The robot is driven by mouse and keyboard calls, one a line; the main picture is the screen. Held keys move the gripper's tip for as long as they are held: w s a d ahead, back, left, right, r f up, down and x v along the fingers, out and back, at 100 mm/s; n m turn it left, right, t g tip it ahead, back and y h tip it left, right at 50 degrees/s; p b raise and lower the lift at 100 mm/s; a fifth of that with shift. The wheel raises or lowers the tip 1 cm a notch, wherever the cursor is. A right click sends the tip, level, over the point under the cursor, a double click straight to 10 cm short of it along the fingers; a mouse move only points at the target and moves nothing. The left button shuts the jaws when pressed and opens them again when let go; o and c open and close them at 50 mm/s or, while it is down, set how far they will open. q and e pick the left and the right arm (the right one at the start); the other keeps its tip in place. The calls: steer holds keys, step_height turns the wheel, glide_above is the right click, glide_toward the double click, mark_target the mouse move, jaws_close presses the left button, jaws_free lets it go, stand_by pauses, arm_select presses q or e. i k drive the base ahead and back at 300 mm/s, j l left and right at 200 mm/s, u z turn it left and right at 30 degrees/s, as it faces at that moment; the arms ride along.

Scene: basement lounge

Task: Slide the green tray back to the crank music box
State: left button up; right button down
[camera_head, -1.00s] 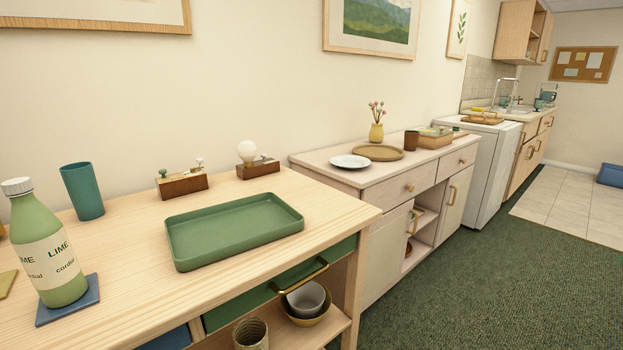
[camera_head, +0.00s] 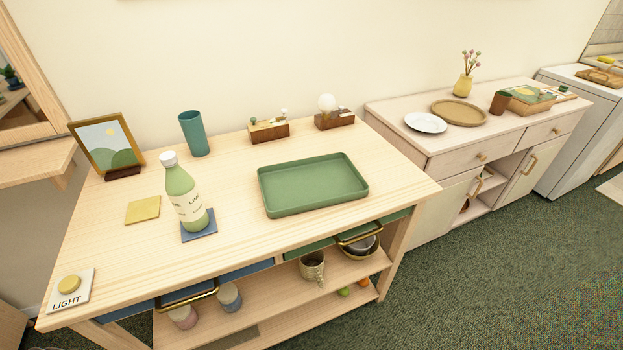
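The green tray (camera_head: 312,186) lies flat and empty on the right part of the light wooden table, in the head view. Behind its back edge, and apart from it, stands a small wooden box with little fittings on top (camera_head: 268,132). To the right of that box is a similar wooden block with a round white bulb (camera_head: 334,117). Which of these two is the crank music box is too small to tell for sure. Neither of my grippers is in view.
A lime cordial bottle (camera_head: 183,196) stands on a blue coaster (camera_head: 199,230) left of the tray. Bare tabletop (camera_head: 235,172) separates bottle and tray.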

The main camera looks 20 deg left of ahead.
mark_target(288, 189)
steer(key=j+z, duration=0.2)
steer(key=z, duration=0.15)
steer(key=k+j+z, duration=0.1)
steer(key=z, duration=0.3)
steer(key=j+z, duration=0.2)
steer(key=z, duration=0.15)
steer(key=k, duration=0.05)
